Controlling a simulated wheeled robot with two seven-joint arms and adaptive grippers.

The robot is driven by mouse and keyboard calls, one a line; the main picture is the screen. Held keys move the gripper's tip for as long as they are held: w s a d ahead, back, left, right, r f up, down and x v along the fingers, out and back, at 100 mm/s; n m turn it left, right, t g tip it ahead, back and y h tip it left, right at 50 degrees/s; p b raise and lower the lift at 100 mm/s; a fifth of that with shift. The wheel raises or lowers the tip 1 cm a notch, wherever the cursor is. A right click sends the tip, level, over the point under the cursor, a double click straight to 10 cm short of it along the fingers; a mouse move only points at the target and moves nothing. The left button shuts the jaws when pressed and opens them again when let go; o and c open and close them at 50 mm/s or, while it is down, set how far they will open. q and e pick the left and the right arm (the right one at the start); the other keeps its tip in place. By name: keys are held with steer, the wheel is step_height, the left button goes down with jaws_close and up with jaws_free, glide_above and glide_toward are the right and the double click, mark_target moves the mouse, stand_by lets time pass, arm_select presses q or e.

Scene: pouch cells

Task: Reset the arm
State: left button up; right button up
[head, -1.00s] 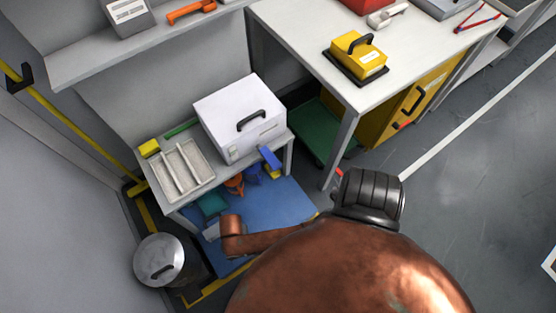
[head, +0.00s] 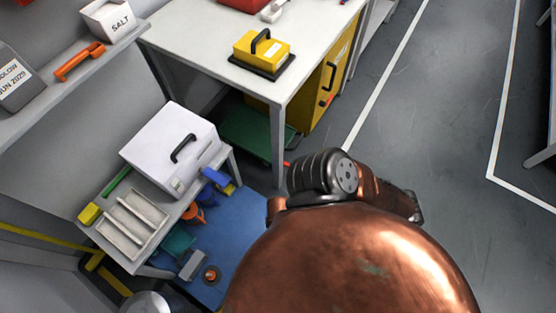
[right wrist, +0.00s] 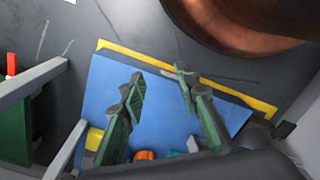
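My right gripper (right wrist: 159,80) shows in the right wrist view. Its two green-padded fingers are spread apart with nothing between them, above a blue floor mat (right wrist: 105,80). In the head view a large copper-coloured part of my own body and a dark ribbed joint of mine (head: 325,174) fill the lower middle. They hide part of the floor. No fingertips show in the head view, and my left gripper is in neither view.
A white box (head: 170,150) and a divided tray (head: 133,222) stand on a low table. A yellow case (head: 262,48) sits on the higher table (head: 200,35). A green platform (head: 250,135) is under it. The grey floor at right is clear.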

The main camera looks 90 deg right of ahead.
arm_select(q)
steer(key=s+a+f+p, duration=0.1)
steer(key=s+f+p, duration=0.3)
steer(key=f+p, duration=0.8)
arm_select(e)
steer(key=s+d+f, duration=0.1)
steer(key=s+f, duration=0.3)
steer(key=f, duration=0.7)
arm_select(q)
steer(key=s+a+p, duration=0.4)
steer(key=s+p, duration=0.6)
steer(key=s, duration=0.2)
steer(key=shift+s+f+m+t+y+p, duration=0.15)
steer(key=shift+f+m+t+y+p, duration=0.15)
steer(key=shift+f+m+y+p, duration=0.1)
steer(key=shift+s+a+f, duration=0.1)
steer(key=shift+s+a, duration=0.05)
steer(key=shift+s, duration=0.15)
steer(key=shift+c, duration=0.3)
arm_select(e)
steer(key=s+d+f, duration=0.2)
steer(key=s+d, duration=0.2)
steer(key=s, duration=0.9)
steer(key=shift+d+n+t+h, duration=0.15)
steer(key=shift+n+t+h, duration=0.15)
steer(key=shift+n+h, duration=0.1)
